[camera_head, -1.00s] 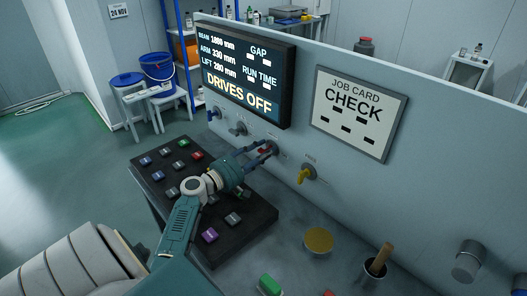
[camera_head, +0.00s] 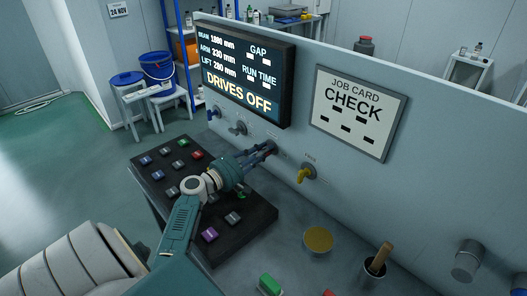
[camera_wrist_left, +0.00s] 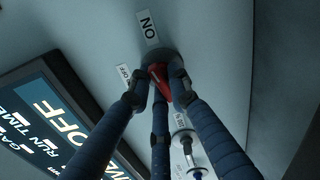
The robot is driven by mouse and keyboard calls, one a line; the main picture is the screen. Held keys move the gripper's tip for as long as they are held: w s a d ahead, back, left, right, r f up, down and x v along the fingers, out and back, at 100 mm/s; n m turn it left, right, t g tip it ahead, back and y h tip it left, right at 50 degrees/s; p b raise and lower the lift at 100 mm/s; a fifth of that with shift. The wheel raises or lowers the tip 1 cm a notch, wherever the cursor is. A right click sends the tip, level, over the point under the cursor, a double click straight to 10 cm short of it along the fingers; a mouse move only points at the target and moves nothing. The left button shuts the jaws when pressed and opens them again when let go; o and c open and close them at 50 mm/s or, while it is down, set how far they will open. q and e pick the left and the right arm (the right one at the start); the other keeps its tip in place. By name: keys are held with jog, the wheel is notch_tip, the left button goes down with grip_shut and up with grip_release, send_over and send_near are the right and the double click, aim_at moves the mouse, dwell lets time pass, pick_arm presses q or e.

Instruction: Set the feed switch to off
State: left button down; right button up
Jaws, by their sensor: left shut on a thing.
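A red switch knob (camera_wrist_left: 158,76) sits on a dark round base on the panel (camera_head: 420,185). In the left wrist view, an ON label (camera_wrist_left: 147,26) is above it and an OFF label (camera_wrist_left: 124,74) to its left. My left gripper (camera_head: 267,150) is at the panel, its three dark fingers closed around this red knob; they also show in the left wrist view (camera_wrist_left: 161,96). The fingers hide the knob in the head view and part of it in the wrist view, so its exact setting is hard to tell. My right gripper is not in view.
A yellow knob (camera_head: 305,174) is to the right, other switches (camera_head: 238,128) to the left. A display (camera_head: 240,75) reads DRIVES OFF; a job card (camera_head: 357,112) is beside it. A black button board (camera_head: 252,219) lies below my wrist.

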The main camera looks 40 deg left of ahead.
pick_arm(q)
jog(key=n, duration=0.3)
jog(key=shift+a+r+n+p, duration=0.1)
jog(key=shift+a+n+p, duration=0.05)
jog(key=shift+n+p, duration=0.25)
jog(key=n+p, duration=0.1)
jog(key=n, duration=0.2)
jog(key=shift+n, duration=0.3)
jog(key=n+p, duration=0.1)
jog(key=n, duration=0.2)
jog(key=shift+a+n+p, duration=0.1)
jog(key=shift+n+p, duration=0.2)
jog(key=shift+p, duration=0.05)
jog(key=shift+f+n+p, duration=0.2)
jog(key=shift+n+p, duration=0.75)
jog(key=shift+n, duration=1.25)
jog(key=c, duration=1.7)
grip_release()
jog(key=shift+f, duration=0.1)
jog(key=shift+o, duration=0.2)
